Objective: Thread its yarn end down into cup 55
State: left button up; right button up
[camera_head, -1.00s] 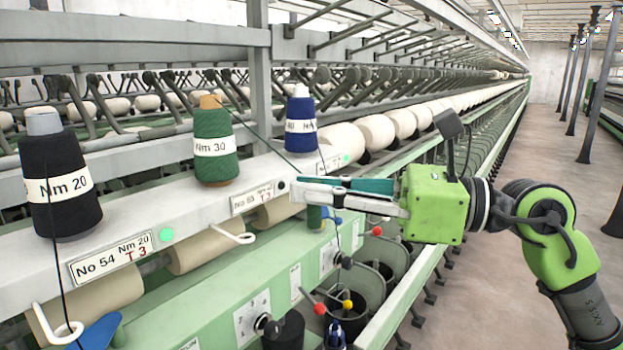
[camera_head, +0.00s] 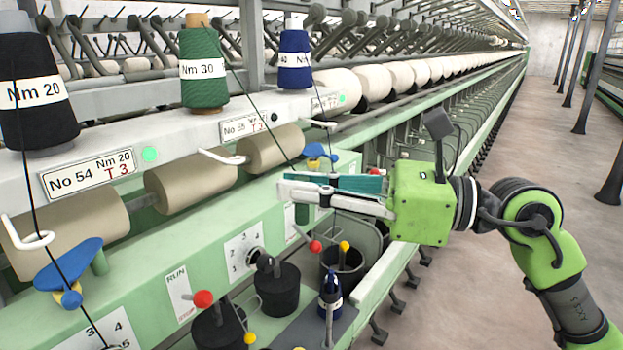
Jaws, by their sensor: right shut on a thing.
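The green Nm 30 yarn cone (camera_head: 203,75) stands on the white rail above the plate No 55 (camera_head: 244,125). Its dark yarn (camera_head: 262,118) runs down right to the fingertips of my right gripper (camera_head: 283,187). That gripper is shut on the yarn; the held end is too thin to make out. It is in front of the green machine panel, below the rail. I cannot read which is cup 55. My left gripper is out of view.
A black Nm 20 cone (camera_head: 32,95) and a blue cone (camera_head: 295,62) flank the green one. A white hook (camera_head: 222,157), blue guides (camera_head: 68,265) and red and yellow knobs (camera_head: 203,299) stick out nearby. The aisle floor (camera_head: 500,265) at right is clear.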

notch_tip(320, 180, down, 7)
jog(key=a+b, duration=0.3)
jog(key=b, duration=0.2)
jog(key=w+a, duration=0.5)
jog(key=shift+s+d+f+b, duration=0.15)
jog(key=shift+s+d+b, duration=0.25)
jog(key=shift+d, duration=0.45)
jog(key=shift+s+d+f+b, duration=0.15)
jog(key=shift+s+d, duration=0.35)
jog(key=shift+d, duration=0.3)
jog(key=shift+s+d+f+b, duration=0.15)
jog(key=shift+s+d+b, duration=0.25)
jog(key=shift+d, duration=0.45)
